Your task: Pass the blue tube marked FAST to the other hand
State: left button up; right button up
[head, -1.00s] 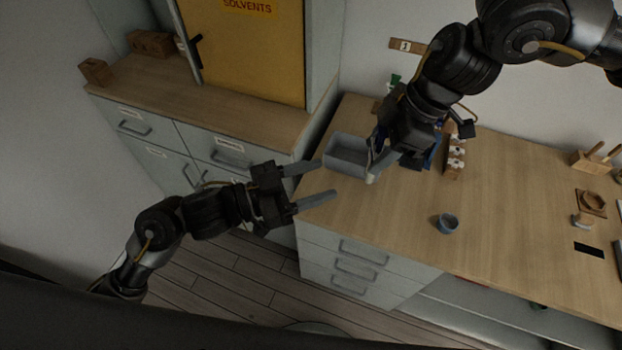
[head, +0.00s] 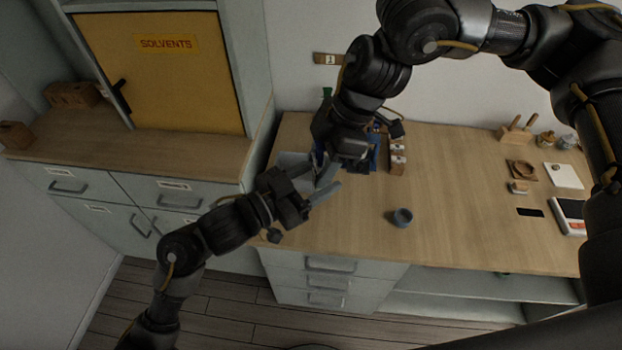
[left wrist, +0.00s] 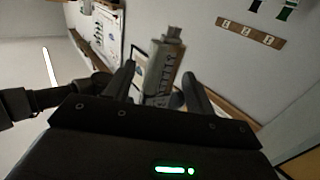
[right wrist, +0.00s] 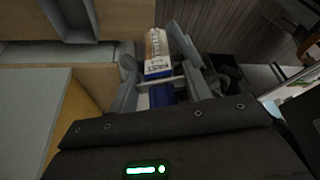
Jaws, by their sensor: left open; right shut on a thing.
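The tube marked FAST (right wrist: 158,58) shows in the right wrist view, with a white, tan and blue label and a blue part near the jaws. My right gripper (right wrist: 160,88) is shut on it, and the tube points away from the palm. In the head view my right gripper (head: 328,168) hides most of the tube. My left gripper (head: 320,180) is open, its fingers close beside the right gripper.
A wooden rack with white-topped items (head: 397,157) stands behind. A yellow solvents cabinet (head: 165,80) is at left.

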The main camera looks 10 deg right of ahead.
pick_arm(q)
jog(key=c, duration=0.9)
jog(key=shift+c, duration=0.7)
pick_arm(e)
jog(key=o, duration=1)
jog(key=shift+o, duration=0.2)
jog(key=v, duration=1.2)
